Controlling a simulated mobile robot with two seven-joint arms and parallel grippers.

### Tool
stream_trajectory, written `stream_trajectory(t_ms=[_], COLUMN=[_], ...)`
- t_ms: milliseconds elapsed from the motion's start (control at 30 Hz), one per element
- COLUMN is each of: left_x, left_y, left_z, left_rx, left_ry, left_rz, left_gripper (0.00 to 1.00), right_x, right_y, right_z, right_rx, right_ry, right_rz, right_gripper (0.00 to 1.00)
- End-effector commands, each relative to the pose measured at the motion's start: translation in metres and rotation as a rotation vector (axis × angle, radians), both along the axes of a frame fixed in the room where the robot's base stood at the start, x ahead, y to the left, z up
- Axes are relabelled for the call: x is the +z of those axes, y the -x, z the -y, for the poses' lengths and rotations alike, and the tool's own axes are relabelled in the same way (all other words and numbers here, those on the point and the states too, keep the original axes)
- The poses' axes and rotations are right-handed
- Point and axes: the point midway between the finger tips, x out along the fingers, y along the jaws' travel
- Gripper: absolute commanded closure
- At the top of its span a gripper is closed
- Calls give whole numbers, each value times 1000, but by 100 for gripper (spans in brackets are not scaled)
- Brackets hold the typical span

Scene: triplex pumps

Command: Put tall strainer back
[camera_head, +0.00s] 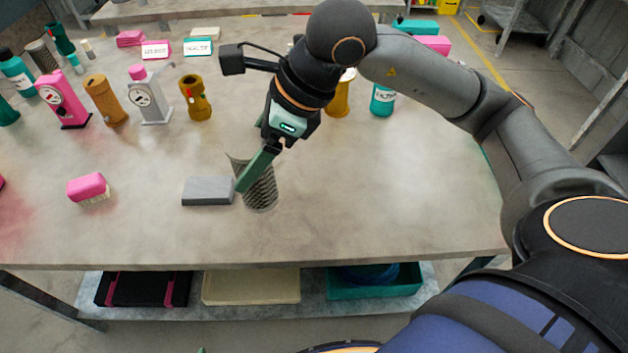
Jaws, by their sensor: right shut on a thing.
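The tall strainer (262,194) is a grey mesh cylinder near the middle of the table, to the right of a flat grey block (208,191). My right gripper (254,172) reaches down to it from the upper right. It is shut on the strainer's upper part, and a green finger crosses in front of the strainer. The finger hides part of the strainer's left side and rim. I cannot tell whether the strainer's base touches the table. My left gripper is not in view.
A pink-topped brush (87,187) lies at the left of the table (380,210). Pink, brown and grey pump bodies (149,95) and several bottles stand at the back left. A teal bottle (382,99) stands behind my right arm.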

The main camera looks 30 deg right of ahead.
Motion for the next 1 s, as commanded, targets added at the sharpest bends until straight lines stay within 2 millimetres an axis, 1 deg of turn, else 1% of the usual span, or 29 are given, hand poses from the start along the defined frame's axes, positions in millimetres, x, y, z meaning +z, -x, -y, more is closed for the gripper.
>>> stream_trajectory(t_ms=[33,100,300,433,567,667,1000], left_x=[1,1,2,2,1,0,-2], left_y=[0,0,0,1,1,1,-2], left_z=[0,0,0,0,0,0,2], left_rx=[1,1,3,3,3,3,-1], left_ry=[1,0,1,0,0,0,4], left_rz=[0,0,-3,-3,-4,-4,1], left_gripper=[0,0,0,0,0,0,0], right_x=[6,12,30,38,42,37,5], right_y=[0,-1,-4,-6,-6,-8,-18], right_z=[-4,-7,-13,-14,-12,-2,66], right_rx=[-70,-188,-504,-652,-732,-758,-763], right_ry=[-2,-4,-5,-3,-2,-2,3], right_rz=[7,7,7,2,-1,-6,-8], right_gripper=[84,84,84,84,84,84,84])
